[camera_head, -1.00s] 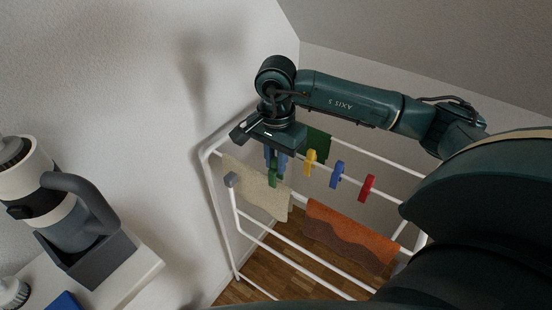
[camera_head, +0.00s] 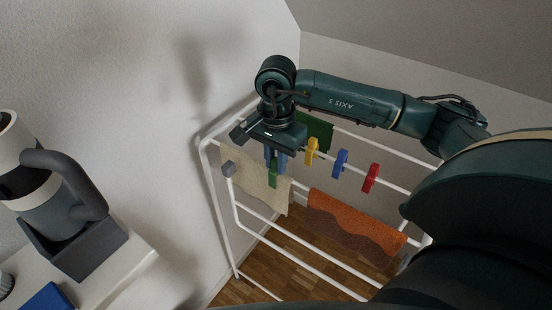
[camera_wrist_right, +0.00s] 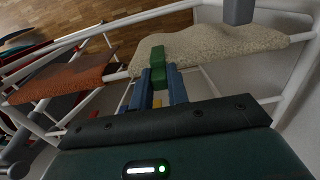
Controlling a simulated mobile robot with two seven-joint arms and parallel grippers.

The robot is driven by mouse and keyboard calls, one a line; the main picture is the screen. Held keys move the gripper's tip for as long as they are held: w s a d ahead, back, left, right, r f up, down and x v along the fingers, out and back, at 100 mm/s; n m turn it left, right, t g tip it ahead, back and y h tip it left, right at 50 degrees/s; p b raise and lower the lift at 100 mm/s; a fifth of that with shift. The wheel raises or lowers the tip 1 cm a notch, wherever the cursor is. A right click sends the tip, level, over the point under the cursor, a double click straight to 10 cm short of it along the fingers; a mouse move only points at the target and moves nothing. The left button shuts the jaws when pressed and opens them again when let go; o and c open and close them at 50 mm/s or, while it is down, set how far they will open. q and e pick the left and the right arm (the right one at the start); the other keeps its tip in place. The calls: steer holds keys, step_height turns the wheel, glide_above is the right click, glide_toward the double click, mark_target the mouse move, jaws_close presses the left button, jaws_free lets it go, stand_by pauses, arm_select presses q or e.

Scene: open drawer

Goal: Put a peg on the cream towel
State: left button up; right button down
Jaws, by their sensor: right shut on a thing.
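My right gripper (camera_head: 275,160) is shut on a green peg (camera_head: 273,177), which points down from its blue fingers. The peg shows in the right wrist view (camera_wrist_right: 158,54), with its tip in front of the near edge of the cream towel (camera_wrist_right: 215,45). In the head view, the cream towel (camera_head: 246,172) hangs over a bar at the left end of the white drying rack, with the peg at its right part. I cannot tell whether the peg touches the towel. A yellow peg (camera_head: 311,151), a blue peg (camera_head: 340,164) and a red peg (camera_head: 371,178) sit in a row on a rack bar.
An orange and brown towel (camera_head: 350,222) hangs right of the cream one. A green cloth (camera_head: 316,130) hangs behind. The rack (camera_head: 232,245) stands near the wall. A dark grey-handled vessel (camera_head: 62,205) sits in a holder on a white surface at left.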

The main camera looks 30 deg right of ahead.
steer(key=c, duration=1.3)
jaws_free()
step_height(320, 180, up, 13)
steer(key=shift+r, duration=0.1)
